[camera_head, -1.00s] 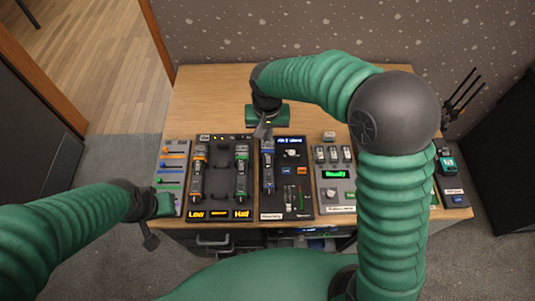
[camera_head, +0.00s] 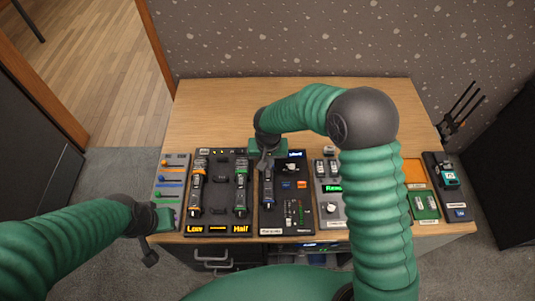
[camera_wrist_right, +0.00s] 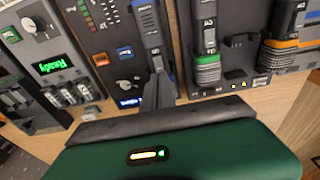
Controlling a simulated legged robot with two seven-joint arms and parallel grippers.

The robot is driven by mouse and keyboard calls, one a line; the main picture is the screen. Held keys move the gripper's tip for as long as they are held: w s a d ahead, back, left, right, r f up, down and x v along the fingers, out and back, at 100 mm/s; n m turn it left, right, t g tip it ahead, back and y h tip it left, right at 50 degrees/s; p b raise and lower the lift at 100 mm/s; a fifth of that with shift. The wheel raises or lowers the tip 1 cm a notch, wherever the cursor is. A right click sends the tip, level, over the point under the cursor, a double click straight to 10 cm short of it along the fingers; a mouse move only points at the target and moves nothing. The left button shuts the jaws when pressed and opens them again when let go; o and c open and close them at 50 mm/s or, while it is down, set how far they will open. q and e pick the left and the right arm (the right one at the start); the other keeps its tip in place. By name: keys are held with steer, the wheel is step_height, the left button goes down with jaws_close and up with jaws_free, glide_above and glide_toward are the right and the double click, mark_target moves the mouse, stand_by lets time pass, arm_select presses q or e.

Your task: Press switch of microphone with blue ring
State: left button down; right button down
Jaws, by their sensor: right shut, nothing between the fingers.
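The microphone with the blue ring (camera_head: 268,190) lies on a dark panel in the middle of the desk. In the right wrist view its dark body and blue ring (camera_wrist_right: 155,50) show just beyond my fingers. My right gripper (camera_head: 264,163) is shut and empty, pointing down at the ring end of this microphone. Its fingers also show in the right wrist view (camera_wrist_right: 158,88), overlapping that end; I cannot tell whether they touch.
On the panel to the left lie a microphone with an orange ring (camera_head: 196,185) and one with a green ring (camera_head: 241,185). A panel with a green display (camera_head: 333,188) stands to the right. The back of the desk (camera_head: 220,110) is bare.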

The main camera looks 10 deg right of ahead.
mark_target(268, 171)
steer(key=f, duration=0.3)
steer(key=shift+w+f, duration=0.1)
steer(key=shift+w, duration=0.1)
